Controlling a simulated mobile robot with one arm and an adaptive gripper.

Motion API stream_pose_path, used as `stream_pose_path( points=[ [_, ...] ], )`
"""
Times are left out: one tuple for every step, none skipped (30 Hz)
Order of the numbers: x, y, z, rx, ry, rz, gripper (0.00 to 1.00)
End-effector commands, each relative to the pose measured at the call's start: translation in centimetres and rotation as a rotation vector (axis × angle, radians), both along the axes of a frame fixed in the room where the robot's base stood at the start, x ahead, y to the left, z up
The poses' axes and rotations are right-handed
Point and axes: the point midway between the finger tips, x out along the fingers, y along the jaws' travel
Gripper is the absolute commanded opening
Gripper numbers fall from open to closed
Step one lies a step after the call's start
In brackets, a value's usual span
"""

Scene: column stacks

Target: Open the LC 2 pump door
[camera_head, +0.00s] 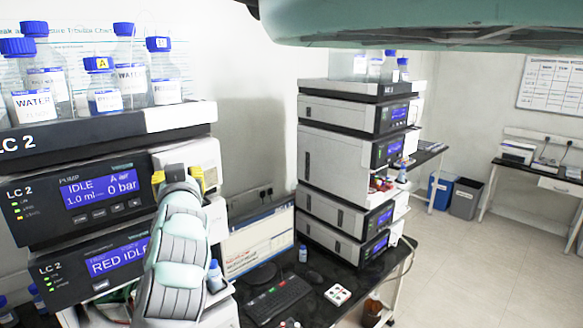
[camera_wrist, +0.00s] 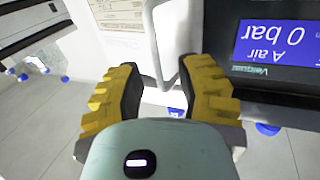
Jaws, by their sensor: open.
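The LC 2 pump module (camera_head: 100,195) is at the left of the head view, with a dark front and a lit screen reading IDLE and 0 bar. Its screen also shows in the wrist view (camera_wrist: 275,42), upside down. A white door panel (camera_wrist: 177,35) is beside the dark front; in the head view it is partly hidden behind my gripper (camera_head: 177,175). My gripper's yellow fingers (camera_wrist: 158,75) are open, with the panel's near edge in the gap between their tips. I cannot tell whether they touch it. No object is held.
A black tray (camera_head: 110,128) with several blue-capped bottles (camera_head: 163,72) tops the stack. A monitor (camera_head: 258,240) and keyboard (camera_head: 278,298) are to the right, before another stack (camera_head: 335,160). Floor is open at far right.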

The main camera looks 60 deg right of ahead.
Motion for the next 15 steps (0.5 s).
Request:
stream_pose_path(
  points=[
    [0.32, -0.08, 0.14, 0.002, 0.001, 0.002, 0.36],
    [0.43, -0.15, 0.09, 0.002, 0.001, 0.002, 0.36],
    [0.53, -0.23, 0.01, 0.002, 0.003, 0.002, 0.36],
    [0.61, -0.26, -0.03, 0.002, 0.003, 0.002, 0.36],
    [0.66, -0.30, -0.06, 0.002, 0.003, 0.002, 0.36],
    [0.70, -0.34, -0.09, 0.002, 0.003, 0.002, 0.36],
    [0.72, -0.34, -0.12, 0.002, 0.003, 0.002, 0.36],
    [0.73, -0.36, -0.12, 0.001, 0.003, 0.002, 0.36],
    [0.74, -0.37, -0.14, 0.001, 0.003, 0.002, 0.36],
    [0.74, -0.38, -0.15, 0.001, 0.003, 0.002, 0.36],
    [0.73, -0.37, -0.15, 0.000, 0.002, 0.002, 0.36],
    [0.72, -0.38, -0.15, 0.000, 0.002, 0.001, 0.36],
    [0.71, -0.37, -0.15, 0.000, 0.002, 0.001, 0.36],
    [0.71, -0.37, -0.16, 0.001, 0.002, 0.001, 0.36],
    [0.71, -0.38, -0.16, 0.001, 0.002, 0.001, 0.40]
  ],
)
